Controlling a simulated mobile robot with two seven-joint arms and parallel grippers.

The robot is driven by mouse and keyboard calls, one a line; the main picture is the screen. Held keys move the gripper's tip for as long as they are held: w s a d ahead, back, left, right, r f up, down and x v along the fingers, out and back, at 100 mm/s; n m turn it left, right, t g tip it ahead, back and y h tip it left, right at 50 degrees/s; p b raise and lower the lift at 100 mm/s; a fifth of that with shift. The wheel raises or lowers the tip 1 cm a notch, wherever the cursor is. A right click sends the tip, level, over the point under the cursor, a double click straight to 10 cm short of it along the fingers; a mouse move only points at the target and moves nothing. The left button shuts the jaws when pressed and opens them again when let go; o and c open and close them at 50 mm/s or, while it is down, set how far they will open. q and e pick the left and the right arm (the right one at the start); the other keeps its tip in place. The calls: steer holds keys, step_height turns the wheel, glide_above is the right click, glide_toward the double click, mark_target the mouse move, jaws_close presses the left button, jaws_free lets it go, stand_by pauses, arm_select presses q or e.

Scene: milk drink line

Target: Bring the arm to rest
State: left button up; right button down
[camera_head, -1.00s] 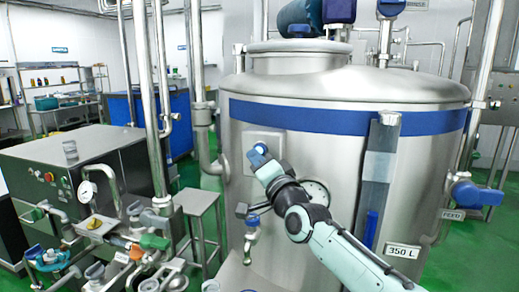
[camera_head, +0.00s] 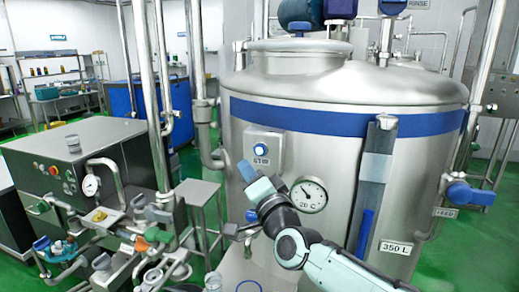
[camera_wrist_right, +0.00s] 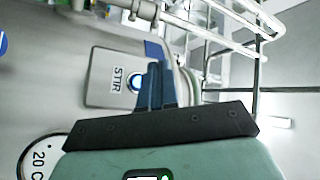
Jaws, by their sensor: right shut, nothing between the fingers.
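My right gripper (camera_head: 246,171) is in front of the big steel tank (camera_head: 300,180), just below and left of the STIR panel (camera_head: 275,139). Its blue fingers are shut with nothing between them, and they look clear of the panel. In the right wrist view the shut fingers (camera_wrist_right: 157,75) overlap the right part of the STIR panel (camera_wrist_right: 104,92). The panel's round button (camera_wrist_right: 133,84) shows a blue ring, partly beside the fingers. My left gripper is not in view.
A round temperature dial (camera_head: 309,195) sits on the tank right of my right gripper. A sight tube (camera_head: 376,170) and a blue-handled valve (camera_head: 470,194) are farther right. Pipes and valves (camera_head: 130,225) crowd the left, with a steel cabinet (camera_head: 90,150) behind.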

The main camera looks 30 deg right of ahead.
stand_by(0.4)
steer(key=w+a+f+n+g+y+p, duration=0.1)
steer(key=w+f+g, duration=0.15)
steer(key=f, duration=0.75)
steer(key=w+a+f+n+g+y+p, duration=0.1)
steer(key=w+a+f+n+g, duration=0.15)
steer(key=f, duration=0.85)
steer(key=s+a+f+n+g+p, duration=0.1)
steer(key=s+f+g, duration=0.15)
steer(key=f, duration=0.95)
steer(key=s+a+f+n+g, duration=0.1)
steer(key=s+a+f+g, duration=0.15)
steer(key=f, duration=0.95)
steer(key=s+a+f+n+g+y+p, duration=0.1)
steer(key=s+a+f+g, duration=0.15)
steer(key=s+f, duration=0.65)
steer(key=s+a+f+n+g+y+p, duration=0.1)
steer(key=s+f+g, duration=0.3)
steer(key=s+f, duration=0.5)
steer(key=s+a+f+g, duration=0.2)
steer(key=s, duration=0.6)
steer(key=s+a+f+n+g+y+p, duration=0.1)
steer(key=s+a+f+g, duration=0.1)
steer(key=s, duration=0.6)
steer(key=shift+s+a+f+g, duration=0.35)
steer(key=shift+a+f+g, duration=0.05)
steer(key=shift+a+g, duration=0.15)
